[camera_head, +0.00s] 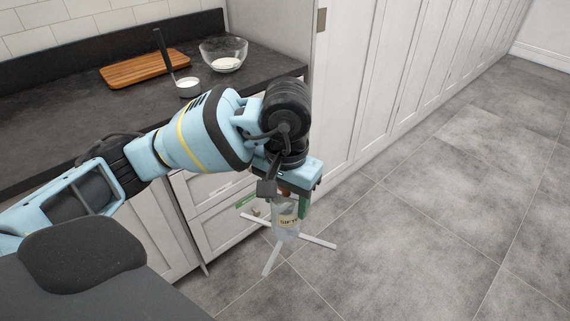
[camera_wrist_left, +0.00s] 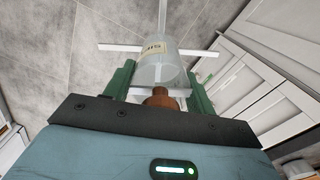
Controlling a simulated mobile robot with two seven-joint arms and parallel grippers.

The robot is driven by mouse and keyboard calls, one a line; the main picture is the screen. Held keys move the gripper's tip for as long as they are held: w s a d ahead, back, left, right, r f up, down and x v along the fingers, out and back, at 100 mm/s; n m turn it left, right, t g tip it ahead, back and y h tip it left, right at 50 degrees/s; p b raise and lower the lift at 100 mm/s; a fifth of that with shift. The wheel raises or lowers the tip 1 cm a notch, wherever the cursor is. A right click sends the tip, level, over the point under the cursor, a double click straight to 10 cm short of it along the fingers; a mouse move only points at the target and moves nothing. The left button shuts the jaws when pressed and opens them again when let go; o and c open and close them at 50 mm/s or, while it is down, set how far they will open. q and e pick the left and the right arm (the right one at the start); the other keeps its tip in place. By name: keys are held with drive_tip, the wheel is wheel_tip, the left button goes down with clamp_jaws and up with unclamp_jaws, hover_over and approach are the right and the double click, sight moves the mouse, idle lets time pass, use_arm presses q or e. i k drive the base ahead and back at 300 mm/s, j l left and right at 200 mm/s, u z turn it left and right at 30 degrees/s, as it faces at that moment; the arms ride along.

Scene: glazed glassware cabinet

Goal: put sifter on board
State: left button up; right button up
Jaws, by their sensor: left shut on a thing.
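My left gripper (camera_head: 284,207) hangs pointing down past the counter's right end, over the floor. It is shut on the sifter (camera_head: 287,221), a clear pale container with a cream label whose lettering is only partly readable. The sifter also shows in the left wrist view (camera_wrist_left: 154,69), beyond the green fingers (camera_wrist_left: 160,90), with thin white bars sticking out around it. An orange-brown part shows between the fingers. The brown slatted wooden board (camera_head: 145,68) lies flat on the dark counter by the back wall, its visible top bare. My right gripper is out of view.
On the dark counter (camera_head: 95,112), a small white-filled dish (camera_head: 188,88) with a tall dark handle stands right of the board. A glass bowl (camera_head: 224,57) with white contents stands farther right. White cabinets (camera_head: 385,85) flank open tiled floor. The counter's left front is clear.

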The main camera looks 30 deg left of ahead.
sight(145, 64)
drive_tip(key=i+l, duration=0.15)
drive_tip(key=i, duration=0.35)
drive_tip(key=i+l+u, duration=0.2)
drive_tip(key=j+u, duration=0.1)
drive_tip(key=u, duration=1.1)
drive_tip(key=i+l, duration=0.05)
